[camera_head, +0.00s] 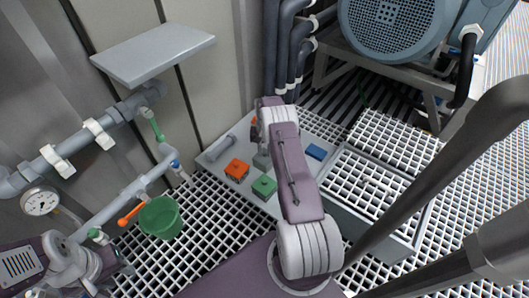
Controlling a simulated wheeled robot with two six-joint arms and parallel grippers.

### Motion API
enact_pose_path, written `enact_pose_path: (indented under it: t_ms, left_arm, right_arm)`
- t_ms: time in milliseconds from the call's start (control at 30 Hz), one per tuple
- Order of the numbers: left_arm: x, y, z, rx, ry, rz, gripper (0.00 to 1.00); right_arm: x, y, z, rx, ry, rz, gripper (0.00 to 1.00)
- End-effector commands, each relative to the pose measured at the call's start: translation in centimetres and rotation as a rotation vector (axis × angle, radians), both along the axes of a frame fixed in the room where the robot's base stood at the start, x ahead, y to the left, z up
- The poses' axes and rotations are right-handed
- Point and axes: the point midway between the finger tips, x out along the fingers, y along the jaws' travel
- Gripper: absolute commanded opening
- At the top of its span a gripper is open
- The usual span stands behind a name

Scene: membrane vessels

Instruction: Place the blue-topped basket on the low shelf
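The blue-topped basket (316,152) is a small block with a flat blue top. It stands on the light grey bench top (216,152), right of my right forearm and apart from it. A flat grey shelf (152,53) juts from the wall at the upper left, and its top is empty.
An orange-topped block (237,169), a green-topped block (264,187) and a grey cylinder (221,148) share the bench. A blue motor (390,25) stands at the back. Grating (372,184) lies right.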

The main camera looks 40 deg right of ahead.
Motion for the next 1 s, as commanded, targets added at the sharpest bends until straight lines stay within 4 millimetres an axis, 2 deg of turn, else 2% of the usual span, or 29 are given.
enact_pose_path:
  t_ms: [33,67,100,333,433,700,800,1000]
  left_arm:
    - [0.0,0.0,0.0,0.0,0.0,0.0,0.36]
    - [0.0,0.0,0.0,0.0,0.0,0.0,0.36]
    - [0.0,0.0,0.0,0.0,0.0,0.0,0.36]
    - [0.0,0.0,0.0,0.0,0.0,0.0,0.36]
    - [0.0,0.0,0.6,0.0,0.0,0.0,0.36]
    - [0.0,0.0,5.9,0.0,0.0,0.0,0.36]
    - [0.0,0.0,7.3,0.0,0.0,0.0,0.36]
    - [0.0,0.0,8.5,0.0,0.0,0.0,0.36]
  right_arm:
    - [0.0,0.0,0.0,0.0,0.0,0.0,0.34]
    - [0.0,0.0,0.0,0.0,0.0,0.0,0.42]
    - [0.0,0.0,0.0,0.0,0.0,0.0,0.44]
    - [0.0,0.0,0.0,0.0,0.0,0.0,0.44]
    - [0.0,0.0,0.8,-0.001,-0.001,0.0,0.44]
    - [0.0,0.0,7.8,-0.001,-0.001,0.0,0.44]
    - [0.0,0.0,10.0,-0.001,-0.001,0.0,0.44]
    - [0.0,0.0,12.2,-0.001,-0.001,0.0,0.44]
